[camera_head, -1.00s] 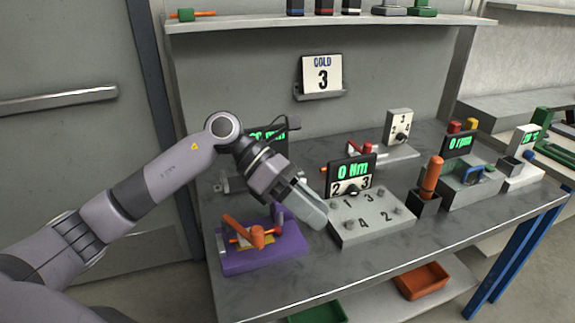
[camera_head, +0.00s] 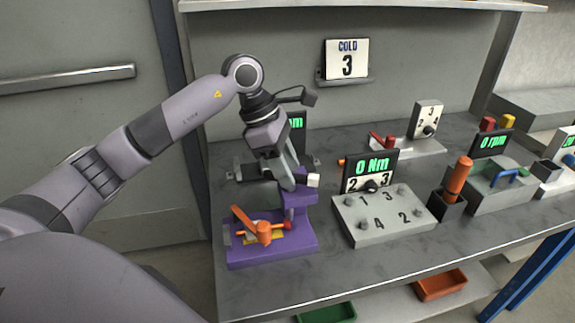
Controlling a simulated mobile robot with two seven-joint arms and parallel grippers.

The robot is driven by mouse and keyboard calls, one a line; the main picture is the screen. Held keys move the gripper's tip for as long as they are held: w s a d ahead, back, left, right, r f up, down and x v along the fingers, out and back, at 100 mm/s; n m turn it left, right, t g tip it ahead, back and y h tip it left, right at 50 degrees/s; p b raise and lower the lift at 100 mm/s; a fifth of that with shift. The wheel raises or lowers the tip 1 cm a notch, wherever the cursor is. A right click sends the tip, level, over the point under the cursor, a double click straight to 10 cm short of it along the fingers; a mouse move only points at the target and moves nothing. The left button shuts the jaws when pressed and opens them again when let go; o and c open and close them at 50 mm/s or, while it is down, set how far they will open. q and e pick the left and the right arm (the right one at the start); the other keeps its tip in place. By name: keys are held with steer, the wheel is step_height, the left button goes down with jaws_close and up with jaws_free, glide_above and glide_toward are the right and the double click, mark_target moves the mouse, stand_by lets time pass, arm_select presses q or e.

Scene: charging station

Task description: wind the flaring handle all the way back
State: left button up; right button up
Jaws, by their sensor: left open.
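The flaring tool is a purple block (camera_head: 302,243) on the front left of the bench. An orange handle (camera_head: 264,232) with a thick round knob and a slanted bar sits low at its front. A purple raised part (camera_head: 298,200) stands behind, with a small red piece beside the handle. My left gripper (camera_head: 301,183) is open and points down just above and behind the purple raised part, apart from the orange handle. It covers part of the tool's rear and of a display behind. I cannot tell whether its fingers touch the tool. My right gripper is out of view.
Right of the tool stand a grey numbered block (camera_head: 388,230) with a "0 Nm" display (camera_head: 371,168), then an orange-handled tool in a dark holder (camera_head: 447,207). A "COLD 3" sign (camera_head: 347,59) hangs behind. The bench's front strip is clear.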

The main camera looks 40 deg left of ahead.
arm_select(q)
steer(key=shift+d+f, duration=0.1)
steer(key=shift+f, duration=0.1)
jaws_close()
steer(key=shift+n, duration=0.4)
steer(key=n+t+y+b, duration=0.1)
steer(key=n, duration=0.2)
steer(key=shift+n+t+b, duration=0.3)
steer(key=shift+n, duration=0.1)
steer(key=n, duration=0.2)
steer(key=n+t+y+b, duration=0.1)
steer(key=n, duration=0.1)
steer(key=shift+s+d+n+y, duration=0.1)
steer(key=shift+d+n+y, duration=0.1)
steer(key=shift+n+y, duration=0.1)
steer(key=n+y, duration=0.1)
steer(key=n, duration=0.1)
steer(key=n+y+b, duration=0.1)
steer(key=n, duration=0.2)
steer(key=shift+d, duration=0.15)
steer(key=shift+r+n+y+b, duration=0.1)
steer(key=shift+n+y+b, duration=0.6)
steer(key=shift+n, duration=1.6)
